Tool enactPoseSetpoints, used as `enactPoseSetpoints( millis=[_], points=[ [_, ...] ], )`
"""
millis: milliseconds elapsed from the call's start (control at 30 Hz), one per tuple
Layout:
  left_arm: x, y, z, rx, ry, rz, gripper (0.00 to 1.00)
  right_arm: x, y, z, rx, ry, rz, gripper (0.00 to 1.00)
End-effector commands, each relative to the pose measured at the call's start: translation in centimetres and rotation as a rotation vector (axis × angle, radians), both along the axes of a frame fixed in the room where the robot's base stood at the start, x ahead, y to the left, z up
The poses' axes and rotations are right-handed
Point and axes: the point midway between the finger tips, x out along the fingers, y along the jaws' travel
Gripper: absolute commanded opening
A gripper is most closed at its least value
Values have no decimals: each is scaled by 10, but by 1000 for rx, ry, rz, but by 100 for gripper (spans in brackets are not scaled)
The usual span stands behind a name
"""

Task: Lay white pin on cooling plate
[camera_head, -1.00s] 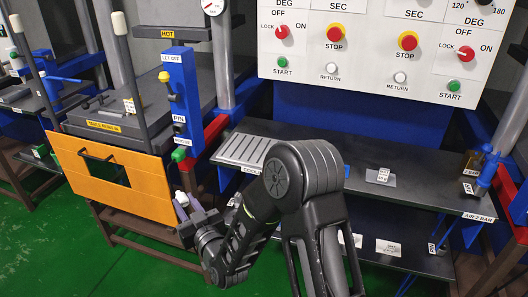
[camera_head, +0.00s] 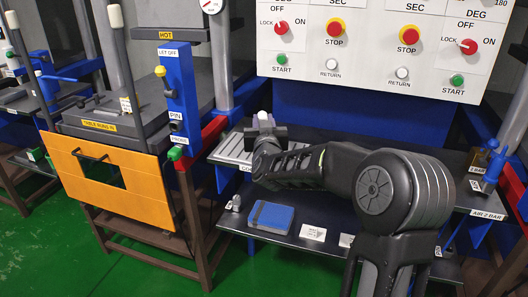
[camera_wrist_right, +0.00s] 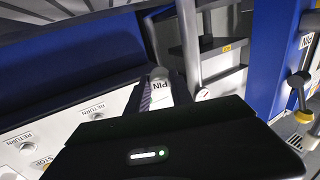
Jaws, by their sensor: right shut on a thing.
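My right gripper (camera_head: 264,131) is shut on the white pin (camera_head: 263,115), whose pale top stands up above the jaws. The gripper is over or beside the right part of the cooling plate (camera_head: 230,148), a silver ribbed plate on the dark shelf. My gripper and forearm hide part of the plate. I cannot tell the exact height above the plate. My left gripper is not in view.
A blue post (camera_head: 180,100) with a yellow button and an orange-fronted press (camera_head: 110,180) stand to the left. The control panel (camera_head: 375,45) is behind the shelf. A blue book-like block (camera_head: 271,216) lies on the lower shelf. My arm crosses the upper shelf.

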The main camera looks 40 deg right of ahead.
Motion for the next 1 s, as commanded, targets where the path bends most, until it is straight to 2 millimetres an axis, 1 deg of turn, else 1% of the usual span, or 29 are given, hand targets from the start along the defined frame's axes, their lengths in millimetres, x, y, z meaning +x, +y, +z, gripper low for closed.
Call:
enactPoseSetpoints(
  millis=[67,167,267,400,500,600,867,1000],
  points=[
    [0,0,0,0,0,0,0,0,0,0,0,0,0,0],
    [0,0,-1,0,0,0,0,0,0,-7,1,2,0,0],
    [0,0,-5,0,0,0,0,0,1,-21,0,4,1,0],
    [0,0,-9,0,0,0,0,0,1,-47,0,4,1,0],
    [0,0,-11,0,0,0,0,0,1,-60,1,3,1,0],
    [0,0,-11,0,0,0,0,0,0,-64,-1,1,0,0],
    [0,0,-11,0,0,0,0,0,1,-64,0,0,1,0],
    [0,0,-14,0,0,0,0,0,1,-80,2,2,1,0]
  ],
)
